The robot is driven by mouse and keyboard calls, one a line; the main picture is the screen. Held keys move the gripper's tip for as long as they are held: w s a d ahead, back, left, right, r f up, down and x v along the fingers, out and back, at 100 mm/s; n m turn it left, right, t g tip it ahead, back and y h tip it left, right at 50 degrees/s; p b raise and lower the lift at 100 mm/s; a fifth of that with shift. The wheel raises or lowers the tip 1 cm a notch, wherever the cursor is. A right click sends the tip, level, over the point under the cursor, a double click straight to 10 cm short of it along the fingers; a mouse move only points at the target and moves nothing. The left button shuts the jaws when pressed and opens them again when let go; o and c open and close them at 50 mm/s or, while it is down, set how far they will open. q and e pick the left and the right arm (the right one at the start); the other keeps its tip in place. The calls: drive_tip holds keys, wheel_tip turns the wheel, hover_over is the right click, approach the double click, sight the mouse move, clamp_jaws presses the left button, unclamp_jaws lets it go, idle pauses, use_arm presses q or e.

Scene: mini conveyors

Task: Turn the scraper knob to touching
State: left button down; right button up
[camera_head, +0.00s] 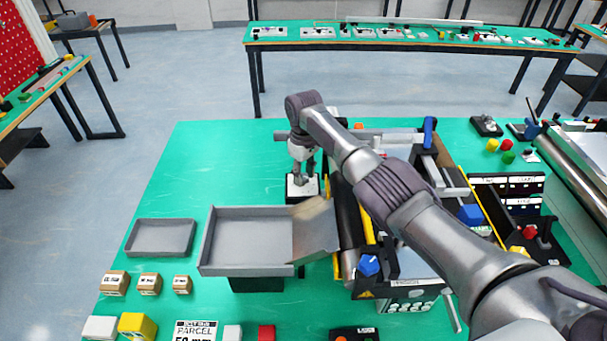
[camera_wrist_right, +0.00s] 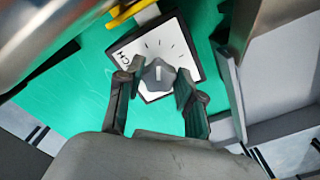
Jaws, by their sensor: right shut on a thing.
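The scraper knob (camera_wrist_right: 157,74) is a small grey knob with a white pointer line. It sits on a white dial plate (camera_wrist_right: 148,47) with tick marks and partly visible lettering. The pointer stands nearly upright in the right wrist view. The exact mark under the pointer is too small to read. My left gripper is not in view.
A grey tray (camera_head: 210,240) and a tilted chute (camera_head: 325,235) lie just in front of the dial box. The conveyor with a blue knob (camera_head: 369,265) is to the right, partly behind my arm. Brown parcels (camera_head: 115,283) stand front left. The green table is clear behind the trays.

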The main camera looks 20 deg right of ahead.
drive_tip(key=n, duration=0.4)
drive_tip(key=shift+w+n, duration=0.2)
drive_tip(key=shift+n, duration=0.1)
drive_tip(key=n, duration=0.2)
drive_tip(key=n+b, duration=0.1)
drive_tip(key=n, duration=0.1)
drive_tip(key=shift+w+d+r+n, duration=0.1)
drive_tip(key=shift+r+n, duration=0.05)
drive_tip(key=shift+n, duration=0.25)
drive_tip(key=o, duration=1.2)
drive_tip(key=shift+c, duration=0.2)
